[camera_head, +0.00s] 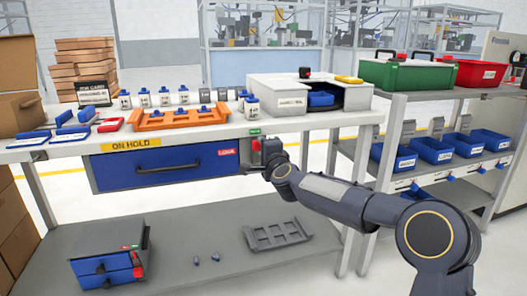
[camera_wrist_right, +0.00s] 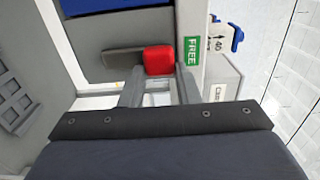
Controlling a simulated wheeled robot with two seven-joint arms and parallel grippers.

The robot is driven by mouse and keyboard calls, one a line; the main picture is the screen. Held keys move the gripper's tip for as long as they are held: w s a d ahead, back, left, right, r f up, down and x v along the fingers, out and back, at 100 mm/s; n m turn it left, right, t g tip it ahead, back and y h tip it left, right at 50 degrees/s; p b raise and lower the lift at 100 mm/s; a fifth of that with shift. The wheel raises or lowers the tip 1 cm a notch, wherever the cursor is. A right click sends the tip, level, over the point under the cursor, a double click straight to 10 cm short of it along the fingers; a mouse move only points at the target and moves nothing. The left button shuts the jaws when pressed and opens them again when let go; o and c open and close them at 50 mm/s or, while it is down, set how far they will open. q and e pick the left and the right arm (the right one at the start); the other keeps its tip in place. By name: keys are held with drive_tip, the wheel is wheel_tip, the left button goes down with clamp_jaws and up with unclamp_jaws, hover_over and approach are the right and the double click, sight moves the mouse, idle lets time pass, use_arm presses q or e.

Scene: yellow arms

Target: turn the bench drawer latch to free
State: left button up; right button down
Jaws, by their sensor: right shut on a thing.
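The bench drawer (camera_head: 165,166) is blue, closed under the worktop, with a grey handle and a red LOCK label (camera_head: 227,153) at its right end. The latch has a red grip (camera_wrist_right: 159,60) on a grey lever (camera_wrist_right: 122,57). The red grip lies close beside the green FREE label (camera_wrist_right: 193,51), pointing toward it. In the head view the latch (camera_head: 256,145) is just below the green label (camera_head: 254,131), partly hidden by my right gripper (camera_head: 266,157). In the right wrist view, my gripper's fingers (camera_wrist_right: 160,90) close on the red grip. My left gripper is not in view.
The worktop (camera_head: 60,150) carries an orange rack (camera_head: 180,118), blue parts and a grey box unit (camera_head: 300,92). A blue drawer cabinet (camera_head: 105,255) and grey tray (camera_head: 280,235) are on the lower shelf. A shelf with blue bins (camera_head: 435,149) stands at right.

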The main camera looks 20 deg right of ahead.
idle(0.4)
drive_tip(key=c, duration=1.1)
unclamp_jaws()
drive_tip(key=shift+s, duration=0.1)
drive_tip(key=s, duration=0.7)
drive_tip(key=shift+s+d, duration=0.15)
drive_tip(key=shift+s, duration=0.2)
